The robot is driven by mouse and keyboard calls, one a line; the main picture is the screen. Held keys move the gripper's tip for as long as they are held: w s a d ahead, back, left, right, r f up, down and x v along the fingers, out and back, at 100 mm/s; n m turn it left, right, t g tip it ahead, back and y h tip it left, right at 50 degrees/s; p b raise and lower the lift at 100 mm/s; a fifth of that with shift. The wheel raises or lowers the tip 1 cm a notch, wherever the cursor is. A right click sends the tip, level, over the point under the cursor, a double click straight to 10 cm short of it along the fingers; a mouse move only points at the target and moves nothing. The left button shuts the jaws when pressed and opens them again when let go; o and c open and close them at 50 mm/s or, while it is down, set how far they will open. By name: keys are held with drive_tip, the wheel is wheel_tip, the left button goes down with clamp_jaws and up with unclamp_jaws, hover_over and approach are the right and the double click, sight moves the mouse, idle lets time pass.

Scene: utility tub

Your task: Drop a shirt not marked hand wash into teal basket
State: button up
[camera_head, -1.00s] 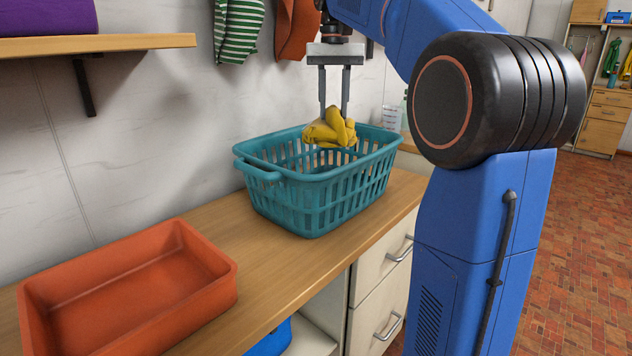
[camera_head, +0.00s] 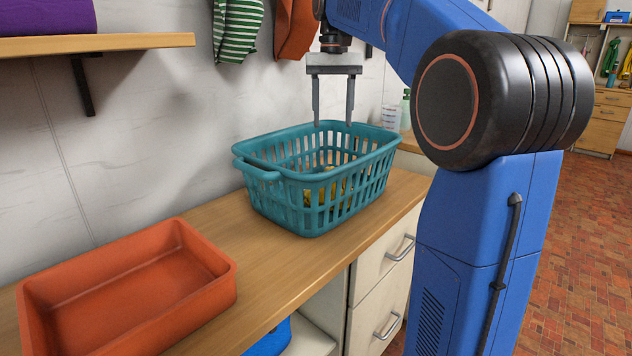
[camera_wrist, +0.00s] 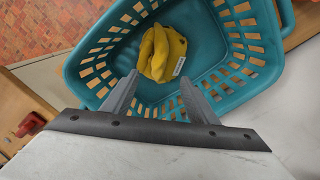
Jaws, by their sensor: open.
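The teal basket (camera_head: 300,215) stands on the wooden counter. A yellow shirt (camera_wrist: 162,52) lies crumpled on the basket floor in the wrist view, with a small white tag (camera_wrist: 179,66) whose marking is too small to read. In the head view the shirt (camera_head: 335,190) shows only through the basket slats. My gripper (camera_head: 333,123) is open and empty, its fingers pointing down over the basket's rim area. In the wrist view my gripper (camera_wrist: 157,95) has its two fingers spread apart, with the shirt below and between them.
An orange tray (camera_head: 130,285), empty, sits on the counter (camera_head: 235,245) at the left. A green striped garment (camera_head: 238,30) and a rust-coloured one (camera_head: 296,30) hang on the wall. A shelf (camera_head: 130,42) with a purple item (camera_head: 45,17) is upper left.

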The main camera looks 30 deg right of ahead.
wheel_tip(320, 180, up, 8)
drive_tip(key=shift+f, duration=0.25)
drive_tip(key=shift+s, duration=0.15)
idle(0.5)
